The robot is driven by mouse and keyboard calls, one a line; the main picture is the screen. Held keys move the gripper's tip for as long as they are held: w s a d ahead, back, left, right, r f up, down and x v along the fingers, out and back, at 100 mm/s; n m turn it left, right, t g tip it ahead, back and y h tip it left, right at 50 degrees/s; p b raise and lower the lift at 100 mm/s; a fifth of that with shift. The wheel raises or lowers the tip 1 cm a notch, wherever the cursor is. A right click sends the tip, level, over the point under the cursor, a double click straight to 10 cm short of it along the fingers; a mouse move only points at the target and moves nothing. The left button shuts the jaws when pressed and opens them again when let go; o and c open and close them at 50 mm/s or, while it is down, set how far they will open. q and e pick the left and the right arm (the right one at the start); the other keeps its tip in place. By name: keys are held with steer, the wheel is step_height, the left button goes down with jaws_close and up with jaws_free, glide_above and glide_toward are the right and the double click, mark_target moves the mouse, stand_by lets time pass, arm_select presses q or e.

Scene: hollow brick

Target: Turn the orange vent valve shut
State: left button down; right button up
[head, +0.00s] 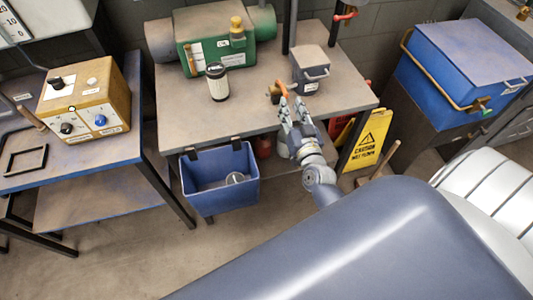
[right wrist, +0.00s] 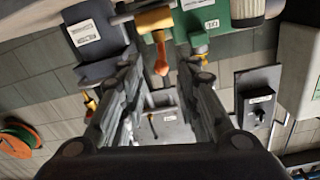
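The orange vent valve (head: 283,92) sits on the front of a grey box (head: 310,70) on the middle workbench. In the right wrist view it is a brass-orange body with an orange handle (right wrist: 161,55) pointing down in the picture. My right gripper (head: 291,106) is at the bench's front edge, just short of the valve. In the right wrist view my right gripper (right wrist: 160,66) has its fingers apart, with the handle showing in the gap between the fingertips. No contact is visible. My left gripper is not in view.
The middle bench (head: 240,112) also holds a green machine (head: 212,52) and a dark-capped jar (head: 217,82). A blue bin (head: 207,197) hangs from its front. A yellow caution sign (head: 366,139) stands right of my gripper. A blue chest (head: 455,75) is further right.

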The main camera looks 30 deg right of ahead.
steer(key=s+a+f+n+g+y, duration=0.45)
steer(key=a+f+y, duration=0.2)
steer(key=a, duration=0.55)
steer(key=s+a+f+g, duration=0.1)
steer(key=s+f, duration=0.1)
steer(key=f, duration=0.1)
steer(key=s+a+f+n+g+b, duration=0.1)
steer(key=s+f+g, duration=0.1)
steer(key=s, duration=0.1)
steer(key=s+a+f+n+g, duration=0.1)
steer(key=s+f, duration=0.1)
steer(key=f, duration=0.1)
steer(key=shift+s+a+f+g, duration=0.25)
steer(key=shift+s+f+g, duration=0.05)
steer(key=shift+g, duration=0.05)
steer(key=shift+s+f, duration=0.3)
steer(key=shift+f, duration=0.15)
